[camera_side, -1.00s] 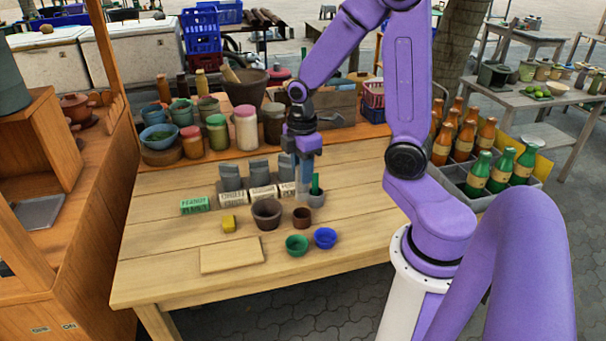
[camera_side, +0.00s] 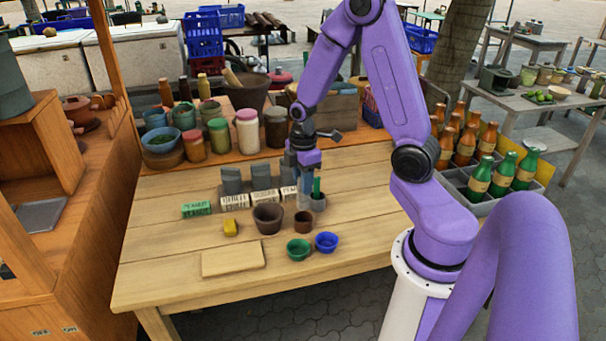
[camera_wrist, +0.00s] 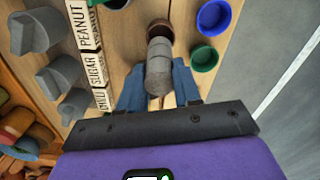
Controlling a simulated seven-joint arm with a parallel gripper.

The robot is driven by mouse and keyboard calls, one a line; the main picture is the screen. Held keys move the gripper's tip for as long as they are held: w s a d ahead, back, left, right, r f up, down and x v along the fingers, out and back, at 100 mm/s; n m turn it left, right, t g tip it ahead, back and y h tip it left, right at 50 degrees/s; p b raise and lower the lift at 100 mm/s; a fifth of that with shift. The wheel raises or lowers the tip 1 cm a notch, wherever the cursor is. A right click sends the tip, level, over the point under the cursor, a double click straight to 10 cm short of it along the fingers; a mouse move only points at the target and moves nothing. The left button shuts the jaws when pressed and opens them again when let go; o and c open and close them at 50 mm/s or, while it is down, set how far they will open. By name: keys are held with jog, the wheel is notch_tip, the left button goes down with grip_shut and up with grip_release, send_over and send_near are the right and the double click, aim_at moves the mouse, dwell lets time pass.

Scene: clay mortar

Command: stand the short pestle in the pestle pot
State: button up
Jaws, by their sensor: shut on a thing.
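The brown cup also shows beyond the pestle in the wrist view (camera_wrist: 160,29). I cannot tell which of these is the pestle pot. The pestle's lower end is not clear.
A dark clay mortar (camera_side: 268,219) stands left of my gripper. A green bowl (camera_side: 299,250) and a blue bowl (camera_side: 326,242) stand in front. Labelled boxes (camera_side: 235,202) and grey blocks (camera_side: 231,179) stand behind. A board (camera_side: 233,259) lies front left. The table's right side is clear.

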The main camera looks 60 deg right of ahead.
aim_at(303, 197)
jog(key=shift+f, duration=3.1)
jog(key=o, duration=1.1)
jog(key=shift+r, duration=0.15)
notch_tip(303, 197, up, 17)
jog(key=shift+s+r, duration=0.1)
jog(key=shift+a, duration=0.1)
